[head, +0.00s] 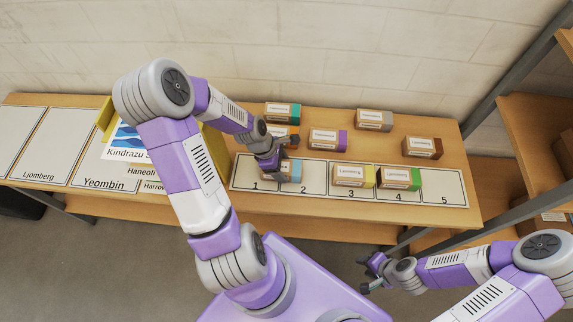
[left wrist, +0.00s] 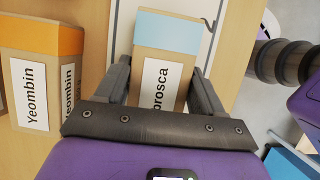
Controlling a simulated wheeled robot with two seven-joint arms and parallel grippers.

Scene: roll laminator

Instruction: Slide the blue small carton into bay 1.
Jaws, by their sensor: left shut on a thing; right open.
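The blue small carton (head: 294,170) is cardboard-brown with a light blue end and a white label. It is in the row of numbered bays, near the line between bay 1 (head: 243,174) and bay 2; my gripper partly covers it, so its exact place on that line is unclear. My left gripper (head: 270,161) is shut on it. In the left wrist view the carton (left wrist: 167,35) stands between both fingers (left wrist: 163,75), its label partly hidden. My right gripper (head: 370,274) is open and empty, well away from the table's front edge.
A yellow carton (head: 350,177) and a green carton (head: 398,178) stand around bays 3 and 4. An orange carton (left wrist: 40,75) is close left of my left gripper. Several other cartons stand behind the bays. Bay 5 (head: 446,186) is clear. Signs and a yellow-sided holder stand left of bay 1.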

